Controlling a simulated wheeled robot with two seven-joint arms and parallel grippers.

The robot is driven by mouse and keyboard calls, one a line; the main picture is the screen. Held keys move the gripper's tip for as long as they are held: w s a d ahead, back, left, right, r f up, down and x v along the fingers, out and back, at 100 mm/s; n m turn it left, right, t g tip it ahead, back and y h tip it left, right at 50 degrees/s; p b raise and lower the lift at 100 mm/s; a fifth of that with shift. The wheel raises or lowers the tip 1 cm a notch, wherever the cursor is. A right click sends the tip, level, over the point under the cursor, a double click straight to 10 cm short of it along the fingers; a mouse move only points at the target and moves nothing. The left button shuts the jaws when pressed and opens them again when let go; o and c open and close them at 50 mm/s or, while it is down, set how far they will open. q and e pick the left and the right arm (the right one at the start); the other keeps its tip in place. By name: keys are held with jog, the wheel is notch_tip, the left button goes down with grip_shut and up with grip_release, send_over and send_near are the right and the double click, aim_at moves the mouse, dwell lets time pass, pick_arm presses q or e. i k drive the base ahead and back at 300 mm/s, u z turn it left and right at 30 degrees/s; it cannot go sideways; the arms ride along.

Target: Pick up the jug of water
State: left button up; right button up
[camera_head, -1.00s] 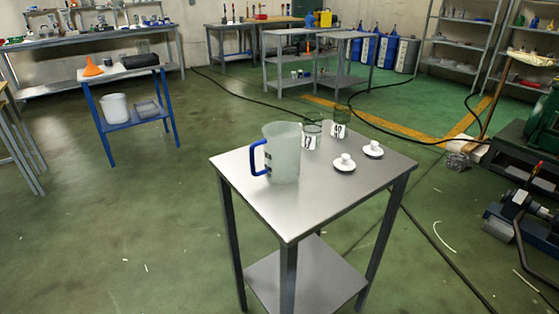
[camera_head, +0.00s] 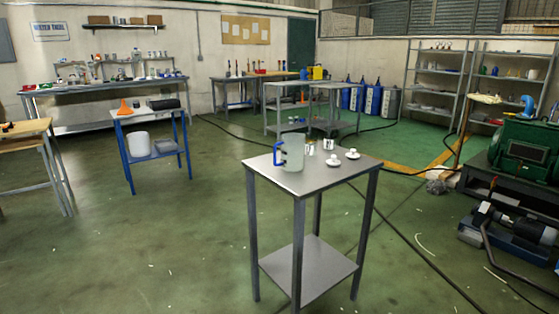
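The jug (camera_head: 294,152) is a translucent pale container with a blue handle on its left side. It stands upright on the grey metal table (camera_head: 290,180) in the middle of the head view. I cannot tell the water level inside it. Neither of my grippers shows in the view, and nothing is touching the jug.
Two small labelled cups (camera_head: 328,144) and two small white pieces (camera_head: 352,154) stand right of the jug. A blue stand (camera_head: 150,155) with an orange funnel (camera_head: 125,107) is at left. Green machinery (camera_head: 525,150) is at right. Floor around the table is mostly clear.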

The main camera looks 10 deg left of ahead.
aim_at(292, 146)
jog(key=u, duration=0.65)
jog(key=i, duration=2)
jog(key=z, duration=1.05)
